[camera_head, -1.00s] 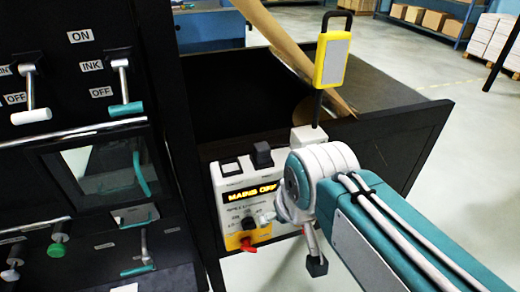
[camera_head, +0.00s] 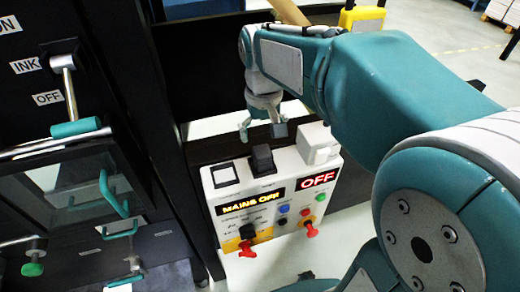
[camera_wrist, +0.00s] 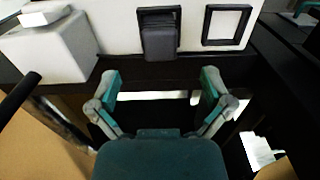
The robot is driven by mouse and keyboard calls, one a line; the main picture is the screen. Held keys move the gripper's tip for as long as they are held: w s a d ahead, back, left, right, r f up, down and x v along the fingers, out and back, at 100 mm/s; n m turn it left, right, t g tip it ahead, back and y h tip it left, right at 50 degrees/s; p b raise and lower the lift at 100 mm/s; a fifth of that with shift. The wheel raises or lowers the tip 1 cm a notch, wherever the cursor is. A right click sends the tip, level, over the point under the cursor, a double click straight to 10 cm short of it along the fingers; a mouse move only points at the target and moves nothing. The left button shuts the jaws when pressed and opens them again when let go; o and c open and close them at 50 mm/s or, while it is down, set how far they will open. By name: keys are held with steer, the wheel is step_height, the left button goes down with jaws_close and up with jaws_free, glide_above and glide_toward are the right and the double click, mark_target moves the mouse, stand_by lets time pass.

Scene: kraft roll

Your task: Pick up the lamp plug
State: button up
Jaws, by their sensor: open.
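A black block (camera_head: 262,160), which looks like the lamp plug, sits upright at the top edge of the white control panel (camera_head: 290,190). In the wrist view the block (camera_wrist: 160,40) stands in a black frame, top centre. My gripper (camera_head: 261,130) is open and empty, just above and behind the block in the head view. In the wrist view my gripper (camera_wrist: 160,82) has its two fingertips spread below the block, apart from it. I cannot tell the depth between them. No cord on the block is visible.
A framed white square (camera_head: 225,175) is left of the block and a white box (camera_head: 317,144) right of it. A yellow-cased item (camera_head: 362,17) is behind my arm.

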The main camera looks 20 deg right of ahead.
mark_target(262, 150)
step_height(262, 150, down, 3)
steer(key=shift+a+r, duration=0.1)
steer(key=shift+a, duration=0.05)
steer(key=f, duration=0.5)
steer(key=shift+w+d, duration=0.25)
steer(key=shift+w, duration=0.1)
steer(key=shift+a+f, duration=0.1)
steer(key=shift+f, duration=0.3)
steer(key=c, duration=1.3)
